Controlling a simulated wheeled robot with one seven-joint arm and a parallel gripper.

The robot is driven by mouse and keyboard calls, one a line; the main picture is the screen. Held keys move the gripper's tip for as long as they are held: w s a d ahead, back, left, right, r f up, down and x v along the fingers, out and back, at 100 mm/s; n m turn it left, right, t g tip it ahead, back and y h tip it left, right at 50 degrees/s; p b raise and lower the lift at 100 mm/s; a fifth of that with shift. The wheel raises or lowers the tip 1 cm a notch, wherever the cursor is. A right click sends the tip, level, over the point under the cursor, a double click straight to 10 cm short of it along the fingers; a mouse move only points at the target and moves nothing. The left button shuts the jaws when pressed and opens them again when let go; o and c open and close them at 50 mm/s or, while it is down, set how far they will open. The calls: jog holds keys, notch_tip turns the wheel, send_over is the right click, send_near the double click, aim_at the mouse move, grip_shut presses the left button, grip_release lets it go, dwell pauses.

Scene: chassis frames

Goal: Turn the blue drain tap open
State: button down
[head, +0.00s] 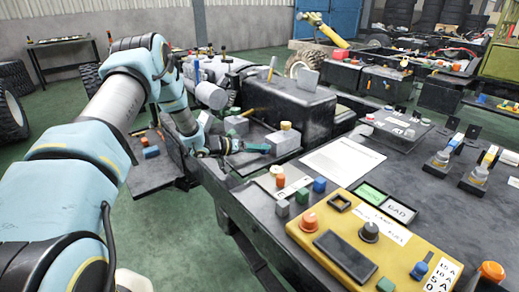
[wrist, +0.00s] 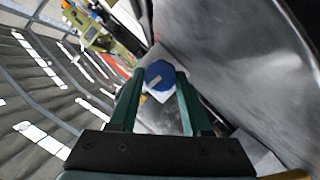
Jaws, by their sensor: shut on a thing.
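The blue drain tap (wrist: 159,73) is a round blue knob with a pale bar-shaped mark on its face, slanting up to the right. In the wrist view it sits between the tips of my two green fingers. My gripper (head: 262,148) is shut on it, one finger on each side. In the head view my gripper reaches in from the left, low beside the dark chassis and a grey block (head: 282,141). I cannot make out the tap there; the fingers seem to hide it. A white part (wrist: 160,95) shows just below the knob in the wrist view.
A large dark box (head: 288,103) stands behind my gripper. In the wrist view a grey metal surface (wrist: 235,60) runs close along the right. The bench in front holds a yellow control panel (head: 375,235), a paper sheet (head: 341,160) and small coloured blocks. Green floor lies open at left.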

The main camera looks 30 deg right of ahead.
jog(key=shift+a+f+n, duration=0.1)
jog(key=shift+f+n, duration=0.05)
jog(key=shift+n, duration=0.35)
jog(key=c, duration=0.6)
grip_release()
jog(key=v, duration=0.3)
jog(key=b+v, duration=0.1)
jog(key=v, duration=0.3)
jog(key=b+v, duration=0.1)
jog(key=v, duration=0.2)
jog(key=shift+w+a, duration=0.3)
jog(key=shift+a, duration=0.05)
